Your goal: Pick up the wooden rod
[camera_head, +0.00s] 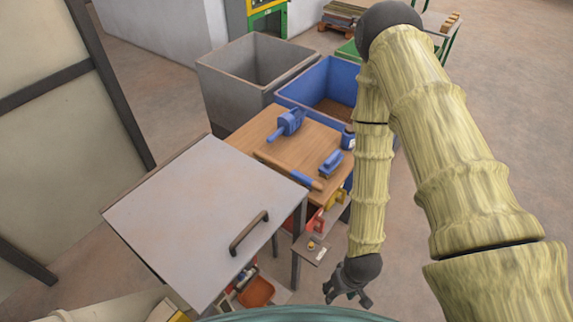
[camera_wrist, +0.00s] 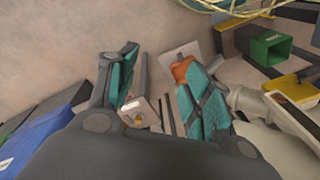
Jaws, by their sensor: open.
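A thin wooden rod (camera_head: 274,163) lies along the near edge of a wooden tabletop (camera_head: 262,135), with a blue section toward its right end. I cannot make the rod out in the wrist view. My gripper (camera_head: 348,296) hangs low, right of and below the tabletop in the head view, well apart from the rod. In the wrist view its two teal fingers (camera_wrist: 158,82) are spread, with nothing held between them.
A grey panel with a handle (camera_head: 180,215) stands left of and nearer than the tabletop. Blue tools (camera_head: 287,124) lie on the tabletop. A blue bin (camera_head: 292,93) and grey bin (camera_head: 225,90) stand behind. A small plate with a yellow knob (camera_head: 312,249) is near my gripper.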

